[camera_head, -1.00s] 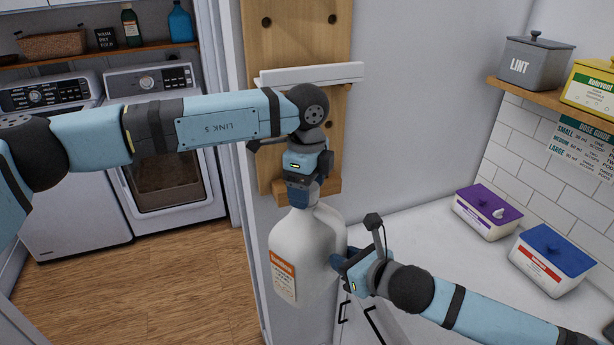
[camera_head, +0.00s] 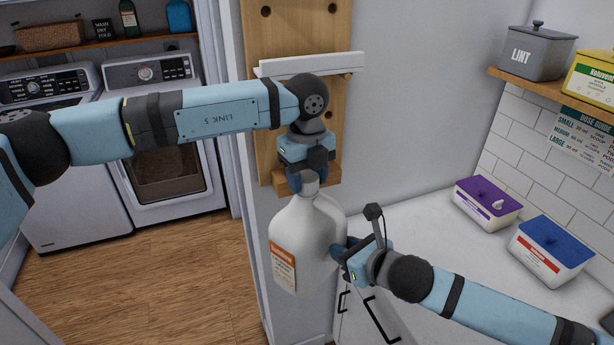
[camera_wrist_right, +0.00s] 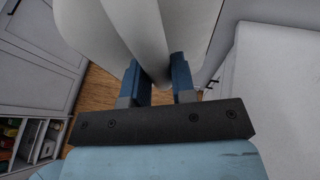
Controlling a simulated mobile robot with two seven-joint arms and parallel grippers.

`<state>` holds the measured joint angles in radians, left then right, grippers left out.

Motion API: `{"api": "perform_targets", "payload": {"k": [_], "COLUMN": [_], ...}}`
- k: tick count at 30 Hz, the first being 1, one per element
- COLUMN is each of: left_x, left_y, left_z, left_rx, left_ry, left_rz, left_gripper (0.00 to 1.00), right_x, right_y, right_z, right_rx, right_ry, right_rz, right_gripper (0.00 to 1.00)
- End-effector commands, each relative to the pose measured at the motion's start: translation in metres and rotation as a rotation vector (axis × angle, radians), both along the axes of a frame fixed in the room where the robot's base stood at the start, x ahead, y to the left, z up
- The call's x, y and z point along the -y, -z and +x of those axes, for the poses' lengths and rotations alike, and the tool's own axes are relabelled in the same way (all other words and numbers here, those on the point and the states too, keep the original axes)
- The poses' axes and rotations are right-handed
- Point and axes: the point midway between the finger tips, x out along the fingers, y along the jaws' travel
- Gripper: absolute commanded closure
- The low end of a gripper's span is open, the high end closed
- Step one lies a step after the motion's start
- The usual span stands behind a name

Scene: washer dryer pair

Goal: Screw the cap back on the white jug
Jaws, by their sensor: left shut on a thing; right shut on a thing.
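The white jug (camera_head: 300,240) hangs upright in front of the wall edge, with an orange-topped label on its front. My right gripper (camera_head: 341,252) is shut on the jug's handle from the right; in the right wrist view the two blue fingers (camera_wrist_right: 160,82) close on the white handle (camera_wrist_right: 143,35). My left gripper (camera_head: 306,187) points down over the jug's mouth. It is shut on a pale piece at the top of the neck, which looks like the cap (camera_head: 310,178). The fingers hide much of it, so I cannot tell how it sits on the thread.
A wooden wall board (camera_head: 293,30) with a small ledge stands close behind my left gripper. The white counter (camera_head: 430,265) at right holds a purple-lidded tub (camera_head: 487,206) and a blue-lidded tub (camera_head: 551,252). Washer and dryer stand at back left.

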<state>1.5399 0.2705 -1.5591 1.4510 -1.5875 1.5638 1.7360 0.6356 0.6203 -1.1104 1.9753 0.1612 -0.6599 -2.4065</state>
Motion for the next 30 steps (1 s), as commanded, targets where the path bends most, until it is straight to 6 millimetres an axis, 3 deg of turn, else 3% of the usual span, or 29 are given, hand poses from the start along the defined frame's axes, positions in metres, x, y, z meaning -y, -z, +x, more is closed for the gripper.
{"api": "perform_targets", "payload": {"k": [30], "left_x": [-0.0002], "left_y": [0.0011], "left_z": [0.0008], "left_rx": [0.025], "left_ry": [2.238], "left_rz": [-0.025], "left_gripper": [0.8], "right_x": [-0.0002], "right_y": [-0.0008], "right_z": [0.0], "right_rx": [0.001], "right_ry": [-0.001], "right_rz": [0.002], "right_gripper": [1.0]}}
